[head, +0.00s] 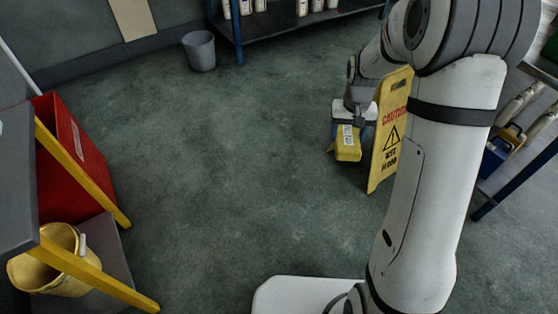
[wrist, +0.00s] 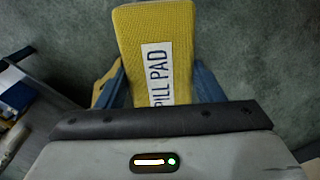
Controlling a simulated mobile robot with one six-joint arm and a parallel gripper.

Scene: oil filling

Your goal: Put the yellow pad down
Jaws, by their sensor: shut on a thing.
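The yellow pad (head: 347,151) with a white label is held by my gripper (head: 352,127), to the left of the yellow caution sign in the head view. In the wrist view the yellow pad (wrist: 157,35) shows its white label, with letters reading "PILL PAD". The blue fingers of my gripper (wrist: 162,85) sit on either side of it, shut on it. Grey-green floor shows beyond the pad. I cannot tell how high the pad is above the floor.
A yellow caution sign (head: 388,135) stands right beside my gripper. A grey bin (head: 199,52) stands at the back. A red container (head: 72,160) and a yellow bucket (head: 50,270) are at the left. The middle floor is clear.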

